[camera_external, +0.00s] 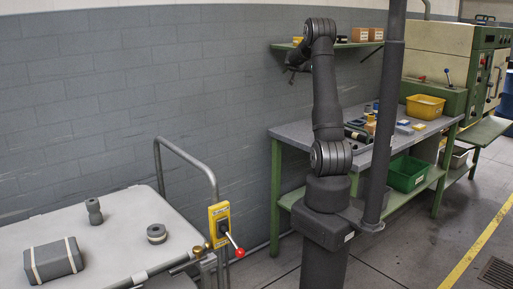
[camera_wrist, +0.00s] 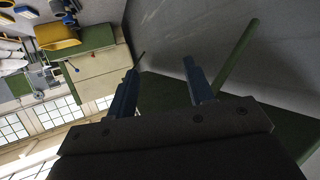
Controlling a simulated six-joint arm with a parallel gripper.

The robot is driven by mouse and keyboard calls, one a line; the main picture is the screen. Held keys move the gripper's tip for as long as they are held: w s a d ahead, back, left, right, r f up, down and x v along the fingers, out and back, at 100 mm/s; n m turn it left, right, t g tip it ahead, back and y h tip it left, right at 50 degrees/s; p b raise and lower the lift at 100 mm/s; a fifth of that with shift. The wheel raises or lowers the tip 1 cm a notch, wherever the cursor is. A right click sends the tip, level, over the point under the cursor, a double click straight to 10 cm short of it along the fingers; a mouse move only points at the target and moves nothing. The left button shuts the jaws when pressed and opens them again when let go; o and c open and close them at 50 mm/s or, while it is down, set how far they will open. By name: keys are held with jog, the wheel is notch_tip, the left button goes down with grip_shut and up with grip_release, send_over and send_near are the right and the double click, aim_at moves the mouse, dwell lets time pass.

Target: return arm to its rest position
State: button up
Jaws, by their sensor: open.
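My arm stands upright in the external view, folded at the top. My gripper (camera_external: 291,68) hangs at the left of the arm's top, small and dark, in front of the wall shelf. In the wrist view my gripper (camera_wrist: 160,82) shows two blue fingers spread apart, with nothing between them. The wrist view is tilted and shows the grey wall, green surfaces and a cream and green machine.
A green workbench (camera_external: 290,131) with a yellow bin (camera_external: 425,106) and a green bin (camera_external: 407,174) stands behind my arm. A shelf (camera_external: 281,46) is near the gripper. A dark post (camera_external: 385,110) rises beside the arm. A light table (camera_external: 120,230) at left holds several dark parts.

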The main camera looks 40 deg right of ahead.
jog(key=w+a+f+n+t+y, duration=0.1)
jog(key=a+n+t+y, duration=0.1)
jog(key=a, duration=1)
jog(key=w+a+f+n+t+y, duration=0.1)
jog(key=a+n+t+y, duration=0.2)
jog(key=a, duration=1)
jog(key=shift+w+n+t, duration=0.3)
jog(key=shift+n, duration=0.6)
